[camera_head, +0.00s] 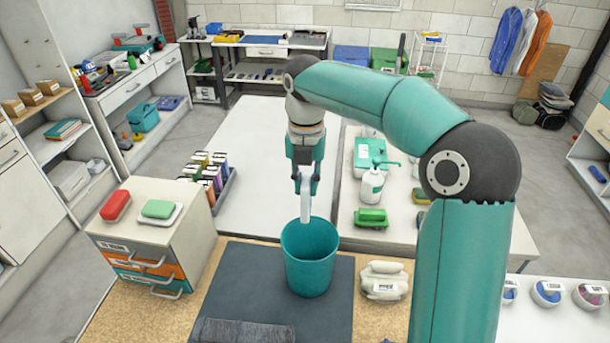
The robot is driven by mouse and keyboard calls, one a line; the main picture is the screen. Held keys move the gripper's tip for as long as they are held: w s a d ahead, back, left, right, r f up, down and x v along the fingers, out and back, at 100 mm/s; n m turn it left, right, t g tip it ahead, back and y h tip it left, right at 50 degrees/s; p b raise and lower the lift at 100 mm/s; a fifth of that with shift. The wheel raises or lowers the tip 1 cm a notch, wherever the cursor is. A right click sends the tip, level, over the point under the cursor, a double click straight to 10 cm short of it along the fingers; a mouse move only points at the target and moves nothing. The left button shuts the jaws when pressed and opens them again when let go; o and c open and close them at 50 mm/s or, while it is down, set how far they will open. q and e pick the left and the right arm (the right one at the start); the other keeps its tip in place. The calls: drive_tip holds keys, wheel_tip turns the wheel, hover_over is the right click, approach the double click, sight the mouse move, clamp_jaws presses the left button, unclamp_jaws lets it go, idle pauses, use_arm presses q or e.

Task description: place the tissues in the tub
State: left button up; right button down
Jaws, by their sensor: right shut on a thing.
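The tub (309,272) is a teal, open-topped bucket standing upright on a dark mat. My right gripper (305,180) points down above the tub and is shut on a narrow white item (306,205), which looks like the tissues seen edge-on. The item hangs upright, and its lower end overlaps the tub's far rim in the picture. I cannot tell whether that end is just above the opening or slightly inside. The tub's floor is hidden. My left gripper is not in view.
A small drawer unit (150,255) with red and green items on top stands left of the mat (232,285). A white labelled bundle (384,281) lies right of the tub. Behind are a pump bottle (372,184), a green brush (371,217) and a rack of tubes (223,190).

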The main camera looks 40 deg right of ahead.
sight(310, 199)
drive_tip(key=shift+s+d+f, duration=0.15)
drive_tip(key=shift+s+f, duration=0.05)
drive_tip(key=shift+f, duration=0.2)
wheel_tip(310, 199, down, 4)
drive_tip(key=shift+d+r, duration=0.1)
drive_tip(key=shift+d, duration=0.05)
wheel_tip(310, 199, down, 4)
drive_tip(key=b, duration=0.3)
drive_tip(key=shift+s+f, duration=0.1)
drive_tip(key=shift+f, duration=0.1)
drive_tip(key=shift+f+b, duration=0.6)
drive_tip(key=shift+f, duration=0.1)
drive_tip(key=c, duration=1)
unclamp_jaws()
